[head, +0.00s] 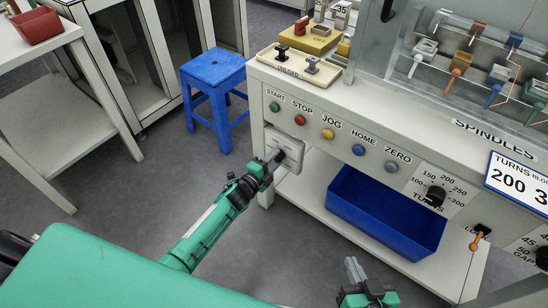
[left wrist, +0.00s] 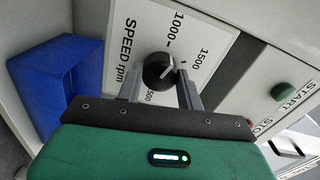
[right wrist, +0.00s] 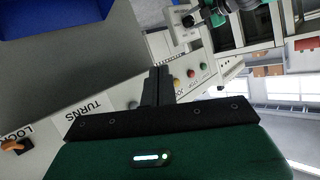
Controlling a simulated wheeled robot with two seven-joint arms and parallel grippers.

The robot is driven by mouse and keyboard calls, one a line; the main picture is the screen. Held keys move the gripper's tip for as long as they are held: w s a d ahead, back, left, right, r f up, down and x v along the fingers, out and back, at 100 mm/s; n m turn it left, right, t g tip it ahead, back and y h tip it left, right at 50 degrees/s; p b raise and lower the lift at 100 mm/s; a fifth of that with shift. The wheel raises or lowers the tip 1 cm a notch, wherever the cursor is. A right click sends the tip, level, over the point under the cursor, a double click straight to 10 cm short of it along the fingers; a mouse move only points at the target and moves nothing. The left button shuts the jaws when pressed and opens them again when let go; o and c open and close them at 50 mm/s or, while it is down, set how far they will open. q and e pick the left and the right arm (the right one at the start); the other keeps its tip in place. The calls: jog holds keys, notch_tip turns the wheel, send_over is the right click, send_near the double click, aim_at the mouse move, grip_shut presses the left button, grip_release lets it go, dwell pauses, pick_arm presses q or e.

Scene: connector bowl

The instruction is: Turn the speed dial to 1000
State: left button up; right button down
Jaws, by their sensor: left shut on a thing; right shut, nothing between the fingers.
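The black speed dial (left wrist: 157,71) is on a white plate (left wrist: 128,62) marked SPEED rpm, with 500, 1000 and 1500 around it. In the left wrist view the plate looks rotated, and the dial's pale pointer line leans toward the side between 1000 and 1500; its exact reading is hard to tell. My left gripper (left wrist: 161,82) is shut on the dial, one finger on each side. In the head view my left gripper (head: 272,160) is at the machine's end panel and hides the dial. My right gripper (head: 354,272) is shut and empty; it also shows in the right wrist view (right wrist: 157,84).
A row of labelled buttons (head: 328,134) runs along the machine front, with a TURNS dial (head: 435,195) to the right. A blue bin (head: 385,215) stands on the lower shelf. A blue stool (head: 213,70) stands behind my left arm. Open floor lies between my arms.

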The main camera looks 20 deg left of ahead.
pick_arm(q)
jog(key=shift+n+p, duration=0.75)
jog(key=shift+n, duration=1.15)
pick_arm(e)
jog(key=shift+s+d+f+g+h, duration=0.15)
jog(key=shift+d+g+h, duration=0.25)
jog(key=shift+d+g, duration=0.3)
jog(key=shift+s+d+f+g+h, duration=0.1)
jog(key=shift+d+g+h, duration=0.35)
jog(key=shift+d, duration=0.4)
pick_arm(q)
jog(key=o, duration=1)
jog(key=shift+s+a, duration=0.1)
jog(key=p+v, duration=0.2)
jog(key=v, duration=1.1)
jog(key=shift+s+a, duration=0.2)
jog(key=shift+s, duration=0.1)
pick_arm(e)
jog(key=d+g, duration=0.1)
jog(key=s+d+h, duration=0.1)
jog(key=d+g, duration=0.1)
jog(key=d, duration=0.1)
jog(key=shift+s+r+g+h, duration=0.1)
jog(key=shift+s+g+h, duration=0.25)
jog(key=shift+s, duration=0.05)
jog(key=shift+a, duration=0.1)
